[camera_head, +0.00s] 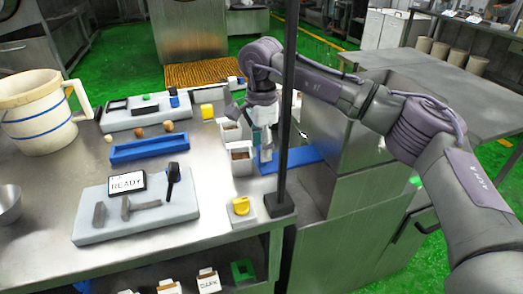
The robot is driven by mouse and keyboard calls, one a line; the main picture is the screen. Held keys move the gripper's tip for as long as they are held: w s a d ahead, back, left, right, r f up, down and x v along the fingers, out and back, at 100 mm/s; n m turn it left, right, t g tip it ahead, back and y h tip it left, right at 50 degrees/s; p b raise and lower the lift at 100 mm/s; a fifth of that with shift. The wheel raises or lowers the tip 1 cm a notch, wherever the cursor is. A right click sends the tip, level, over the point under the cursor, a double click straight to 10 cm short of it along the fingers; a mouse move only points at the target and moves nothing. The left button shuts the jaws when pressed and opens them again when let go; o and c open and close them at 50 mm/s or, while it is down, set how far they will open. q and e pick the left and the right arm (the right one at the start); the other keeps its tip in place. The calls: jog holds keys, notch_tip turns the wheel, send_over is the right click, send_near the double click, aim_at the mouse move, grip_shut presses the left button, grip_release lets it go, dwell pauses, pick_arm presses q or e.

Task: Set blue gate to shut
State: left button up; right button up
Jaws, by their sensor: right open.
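My right gripper (263,128) comes in from the right and points down over the table's right part. It is open, beside two small white open boxes, a back one (229,131) and a front one (240,158). A blue upright piece (266,154) shows just below the fingers. A flat blue strip (301,157) runs right from there. I cannot tell which blue part is the gate, how far it is closed, or whether the fingers touch it. My left gripper is not in view.
A dark post (286,110) stands on a black base close to my right arm. A yellow knob (240,206) sits in front. A blue tray (150,149), a grey board with a READY sign (128,184) and a striped pitcher (43,112) stand to the left.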

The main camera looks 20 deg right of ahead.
jog(key=shift+f, duration=1)
jog(key=shift+c, duration=0.2)
grip_shut()
